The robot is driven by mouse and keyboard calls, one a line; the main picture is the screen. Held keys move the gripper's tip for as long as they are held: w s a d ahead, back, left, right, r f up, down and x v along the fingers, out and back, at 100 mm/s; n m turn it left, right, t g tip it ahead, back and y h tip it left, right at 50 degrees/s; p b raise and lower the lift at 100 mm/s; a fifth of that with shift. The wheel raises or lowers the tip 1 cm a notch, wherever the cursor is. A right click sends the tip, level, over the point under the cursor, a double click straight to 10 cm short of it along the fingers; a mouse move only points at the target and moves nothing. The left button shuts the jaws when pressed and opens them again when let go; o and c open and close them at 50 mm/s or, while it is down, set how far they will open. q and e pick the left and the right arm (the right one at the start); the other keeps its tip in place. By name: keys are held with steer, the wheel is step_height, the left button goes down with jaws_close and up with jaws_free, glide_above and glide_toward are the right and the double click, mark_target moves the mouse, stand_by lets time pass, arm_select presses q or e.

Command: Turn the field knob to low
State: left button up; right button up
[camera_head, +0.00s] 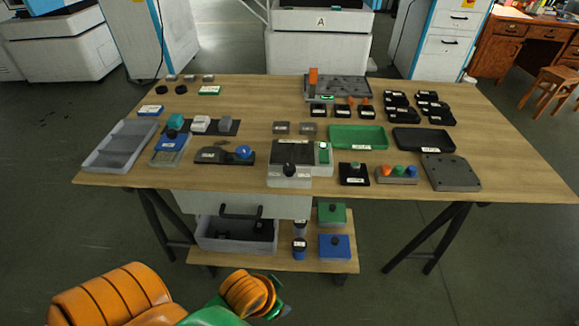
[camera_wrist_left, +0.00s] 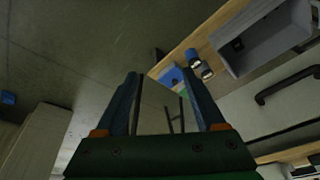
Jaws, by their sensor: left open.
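No knob can be read as the field knob, since the labels are too small. A grey box with a dark round knob (camera_head: 289,169) stands at the table's front middle. A black plate with a small knob (camera_head: 355,167) lies to its right. A blue knob (camera_head: 243,152) sits on a dark base left of the grey box. My left gripper (camera_wrist_left: 165,100) is open and empty in the left wrist view. My left arm is low in front of the table, apart from these things. My right gripper is not in view.
The wooden table (camera_head: 270,95) also holds a grey tray (camera_head: 120,150), a green tray (camera_head: 358,137), a black tray (camera_head: 423,139) and several small blocks. Below are a drawer handle (camera_head: 240,212) and a low shelf with a grey bin (camera_wrist_left: 260,40) and a blue box (camera_head: 335,249).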

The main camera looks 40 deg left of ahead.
arm_select(q)
step_height(320, 180, up, 5)
steer(key=a+p, duration=0.1)
steer(key=p, duration=0.1)
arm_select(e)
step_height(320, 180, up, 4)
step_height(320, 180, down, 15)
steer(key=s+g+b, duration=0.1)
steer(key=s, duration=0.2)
arm_select(q)
steer(key=m+t+y, duration=0.6)
steer(key=m+t, duration=0.8)
steer(key=m, duration=1.6)
glide_toward(287, 172)
steer(key=x, duration=0.4)
steer(key=shift+w+a+r, duration=0.15)
steer(key=shift+w+a, duration=0.15)
steer(key=shift+w, duration=0.05)
steer(key=shift+w+m+h, duration=0.3)
steer(key=shift+m+h, duration=0.1)
steer(key=x, duration=0.6)
steer(key=shift+w, duration=0.3)
jaws_close()
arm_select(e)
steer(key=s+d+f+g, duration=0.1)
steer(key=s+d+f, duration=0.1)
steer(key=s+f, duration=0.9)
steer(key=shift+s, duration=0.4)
